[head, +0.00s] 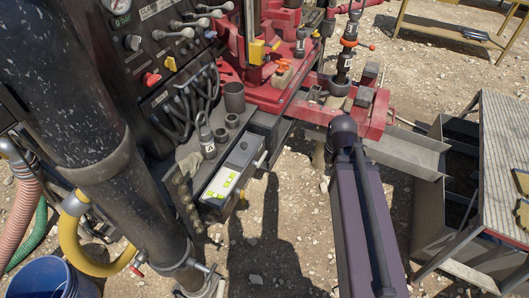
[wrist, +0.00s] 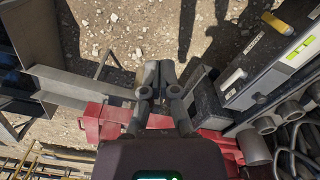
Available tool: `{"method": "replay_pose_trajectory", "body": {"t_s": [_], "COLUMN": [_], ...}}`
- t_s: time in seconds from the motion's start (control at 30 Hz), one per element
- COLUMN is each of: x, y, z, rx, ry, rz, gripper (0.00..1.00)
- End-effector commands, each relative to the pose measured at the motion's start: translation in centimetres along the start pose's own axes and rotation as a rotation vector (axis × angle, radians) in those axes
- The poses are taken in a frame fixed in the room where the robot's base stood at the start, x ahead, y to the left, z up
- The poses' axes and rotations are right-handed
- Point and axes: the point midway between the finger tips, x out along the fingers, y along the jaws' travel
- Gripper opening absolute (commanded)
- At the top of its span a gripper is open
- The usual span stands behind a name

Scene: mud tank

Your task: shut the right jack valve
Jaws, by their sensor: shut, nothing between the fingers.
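My gripper (wrist: 159,70) shows in the wrist view with its two grey fingers close together and empty. It points over bare ground, apart from the grey box. In the head view my dark arm hides the gripper. A grey box with yellow-green labels (head: 235,168) stands beside the black machine, left of my arm. It also shows at the upper right of the wrist view (wrist: 262,62). A yellow part (wrist: 282,22) sticks out from its side. I cannot tell which part is the right jack valve.
A black panel with several levers (head: 188,33) is at the upper left. Red machinery (head: 275,92) lies ahead. A metal trough (head: 412,152) and an open tank (head: 440,205) stand to the right. Gravel (head: 285,220) lies open between box and arm.

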Motion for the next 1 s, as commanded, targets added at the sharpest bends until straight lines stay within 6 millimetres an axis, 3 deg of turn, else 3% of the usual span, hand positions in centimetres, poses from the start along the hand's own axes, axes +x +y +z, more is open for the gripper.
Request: {"method": "replay_pose_trajectory", "body": {"t_s": [0.27,0.5,0.6,0.8,1.0], "x": [2.3,4.8,5.7,6.7,6.8], "y": [-4.5,-11.9,-15.1,-19.9,-21.3], "z": [-8.9,-18.6,-21.9,-25.8,-26.6], "rx": [-0.314,-0.727,-0.886,-1.106,-1.177], "ry": [-0.008,-0.017,-0.021,-0.026,-0.026], "rz": [-0.008,-0.022,-0.027,-0.036,-0.039], "gripper": [0.0,0.0,0.0,0.0,0.0]}}
